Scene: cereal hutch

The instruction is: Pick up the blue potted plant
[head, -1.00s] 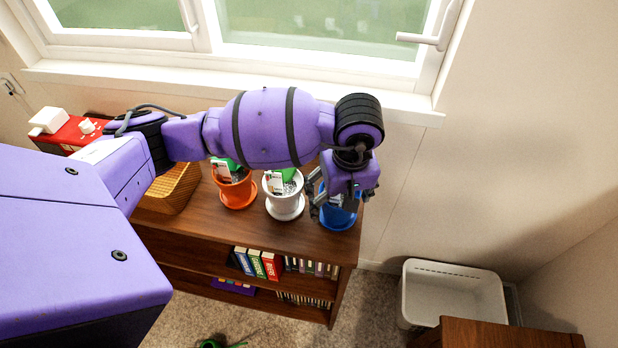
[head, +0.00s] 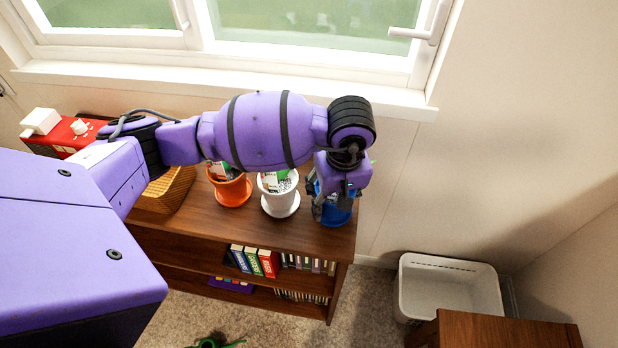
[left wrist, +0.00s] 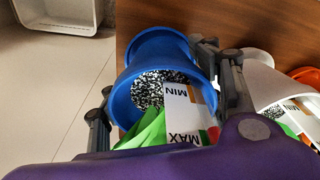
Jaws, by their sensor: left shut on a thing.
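The blue potted plant (head: 335,216) stands at the right end of the wooden shelf top, mostly covered by my left gripper (head: 334,205) in the head view. In the left wrist view, the blue pot (left wrist: 128,92) holds speckled soil, green leaves and a white MIN/MAX tag. My left gripper (left wrist: 165,98) has a finger on each side of the pot and is shut on it. The blue base under the pot (left wrist: 160,42) shows against the wood. Whether the pot is lifted cannot be told. My right gripper is not in view.
A white potted plant (head: 280,200) stands close left of the blue one, with an orange pot (head: 231,190) beyond it. A wicker basket (head: 170,188) and red box (head: 72,132) are farther left. The window is behind; a white bin (head: 450,285) stands on the right.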

